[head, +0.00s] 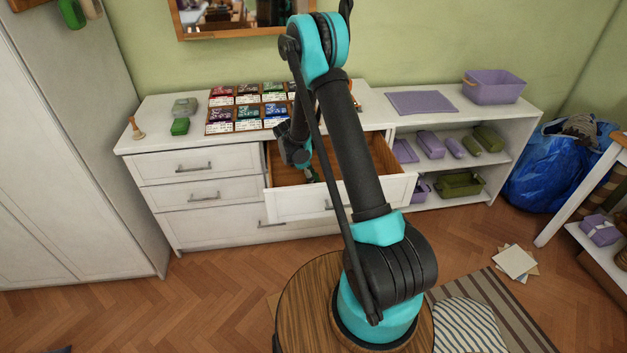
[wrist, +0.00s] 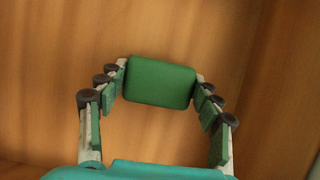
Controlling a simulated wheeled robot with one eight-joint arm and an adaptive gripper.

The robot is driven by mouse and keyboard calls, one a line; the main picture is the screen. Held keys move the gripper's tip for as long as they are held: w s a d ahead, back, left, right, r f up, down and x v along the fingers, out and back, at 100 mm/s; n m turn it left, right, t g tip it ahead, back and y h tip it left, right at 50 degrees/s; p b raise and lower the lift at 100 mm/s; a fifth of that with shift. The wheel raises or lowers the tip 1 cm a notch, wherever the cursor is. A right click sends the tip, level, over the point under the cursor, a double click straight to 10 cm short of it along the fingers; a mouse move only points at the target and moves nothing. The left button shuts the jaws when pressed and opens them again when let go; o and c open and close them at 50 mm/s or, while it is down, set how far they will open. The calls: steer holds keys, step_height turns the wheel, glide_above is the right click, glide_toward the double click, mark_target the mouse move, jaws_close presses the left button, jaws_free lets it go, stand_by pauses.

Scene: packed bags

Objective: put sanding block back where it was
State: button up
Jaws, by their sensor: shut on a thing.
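The sanding block (wrist: 160,80), a green block with rounded edges, sits between the fingertips of my gripper (wrist: 159,88) in the wrist view. The fingers touch it on its left and right ends. Brown wood, the inside of the open drawer (head: 285,177), fills the background there. In the head view my gripper (head: 312,174) reaches down into this top drawer, and my arm hides part of the drawer. Whether the block touches the drawer floor I cannot tell.
Another green block (head: 180,126) lies on the dresser top near a grey-green box (head: 185,107), a wooden bell-shaped item (head: 136,128) and a tray of coloured packets (head: 219,127). A purple mat (head: 421,102) and purple basket (head: 494,87) are at right. The drawer front (head: 300,204) juts out.

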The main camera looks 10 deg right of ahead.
steer(key=shift+f, duration=0.2)
steer(key=o, duration=1.2)
steer(key=shift+o, duration=0.2)
steer(key=shift+r, duration=0.1)
steer(key=v, duration=1.2)
steer(key=s+d+r+m+t+y, duration=0.1)
steer(key=s+d+r+m, duration=0.25)
steer(key=s, duration=0.35)
steer(key=s+d+r+m+t+y, duration=0.1)
steer(key=s+d+r+m, duration=0.2)
steer(key=s+r+m, duration=0.25)
steer(key=s+d+m+t+y, duration=0.2)
steer(key=s+m, duration=0.7)
steer(key=s, duration=0.9)
steer(key=shift+f, duration=0.45)
